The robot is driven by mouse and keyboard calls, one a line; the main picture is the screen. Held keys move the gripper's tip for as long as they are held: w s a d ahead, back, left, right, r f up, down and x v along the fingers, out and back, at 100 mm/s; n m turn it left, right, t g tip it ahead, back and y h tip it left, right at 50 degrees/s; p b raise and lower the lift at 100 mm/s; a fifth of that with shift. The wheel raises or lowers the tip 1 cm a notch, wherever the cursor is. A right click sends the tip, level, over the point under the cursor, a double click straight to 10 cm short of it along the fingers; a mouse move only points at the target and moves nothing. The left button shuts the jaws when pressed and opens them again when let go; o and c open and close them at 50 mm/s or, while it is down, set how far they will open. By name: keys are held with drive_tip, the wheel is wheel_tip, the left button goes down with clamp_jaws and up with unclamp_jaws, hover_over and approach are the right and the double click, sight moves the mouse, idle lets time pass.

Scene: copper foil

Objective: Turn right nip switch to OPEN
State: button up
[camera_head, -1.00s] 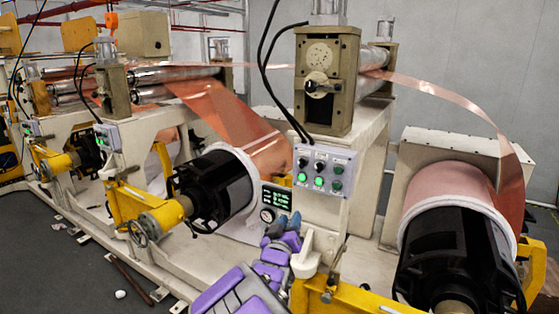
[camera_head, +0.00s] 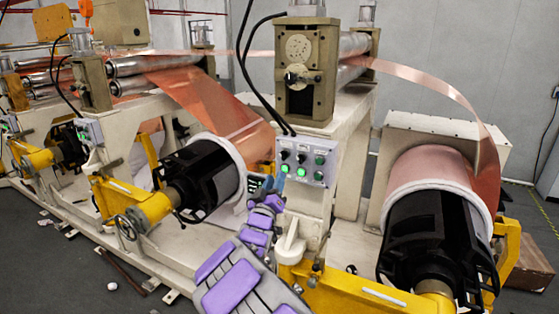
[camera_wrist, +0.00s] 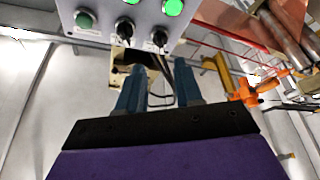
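A grey control panel (camera_head: 306,177) is on the front of the cream machine stand. Its upper row has two black knob switches, a left one (camera_head: 284,155) and a right one (camera_head: 302,158), and a green button; lit green lamps sit under the knobs. The labels are too small to read. In the wrist view the panel looks turned over, with the right knob (camera_wrist: 125,25) and the left knob (camera_wrist: 159,38) just beyond my fingers. My gripper (camera_head: 275,181) is at the panel's lower left. Its blue fingers (camera_wrist: 159,74) are apart, with nothing between them.
A black roll hub (camera_head: 435,255) with copper foil stands at right, and another hub (camera_head: 200,180) at left. Yellow brackets (camera_head: 350,295) stick out below the panel. Black cables hang above it.

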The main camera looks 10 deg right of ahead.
sight(282, 158)
drive_tip(key=p+x, duration=0.1)
drive_tip(key=x, duration=0.7)
drive_tip(key=shift+w+d+r, duration=0.1)
drive_tip(key=shift+w+d, duration=0.1)
drive_tip(key=shift+w, duration=0.15)
